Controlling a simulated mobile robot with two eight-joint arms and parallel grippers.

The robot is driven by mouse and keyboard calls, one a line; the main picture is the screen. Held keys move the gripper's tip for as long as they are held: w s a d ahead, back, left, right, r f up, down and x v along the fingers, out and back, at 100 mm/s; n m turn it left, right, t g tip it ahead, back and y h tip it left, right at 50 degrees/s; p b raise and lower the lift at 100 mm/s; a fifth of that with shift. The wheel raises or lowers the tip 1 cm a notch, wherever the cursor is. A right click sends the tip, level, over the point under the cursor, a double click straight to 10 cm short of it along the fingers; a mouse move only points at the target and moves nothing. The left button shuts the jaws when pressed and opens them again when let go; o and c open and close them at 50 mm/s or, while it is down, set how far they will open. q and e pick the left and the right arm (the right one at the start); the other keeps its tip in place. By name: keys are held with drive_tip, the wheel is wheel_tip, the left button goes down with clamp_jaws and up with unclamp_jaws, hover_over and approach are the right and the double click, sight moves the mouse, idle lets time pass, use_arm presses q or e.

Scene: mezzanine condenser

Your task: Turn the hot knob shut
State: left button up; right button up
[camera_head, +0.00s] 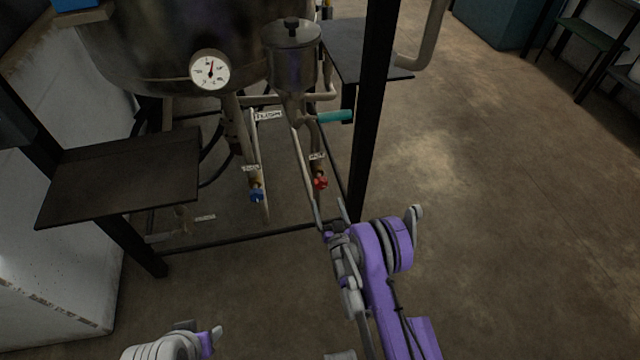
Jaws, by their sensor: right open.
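A small red knob (320,182) sits on a vertical pipe under the tank, with a small white label (317,157) just above it that is too small to read. A blue knob (257,195) sits on the pipe to its left. My right gripper (329,213) is open and empty, with its fingers just below the red knob in the picture, apart from it as far as I can tell. Part of my left arm shows at the bottom edge, but its gripper fingers cannot be made out clearly.
A black frame post (370,110) stands right of the red knob. A teal-handled lever (335,117) sticks out above it. A dark shelf plate (120,175) is at left, and a gauge (210,70) is on the tank (150,45). The floor (480,220) at right is clear.

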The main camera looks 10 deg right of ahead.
sight(322, 186)
drive_tip(key=w, duration=1)
drive_tip(key=shift+w, duration=0.35)
drive_tip(key=c, duration=1.4)
drive_tip(key=shift+o, duration=0.2)
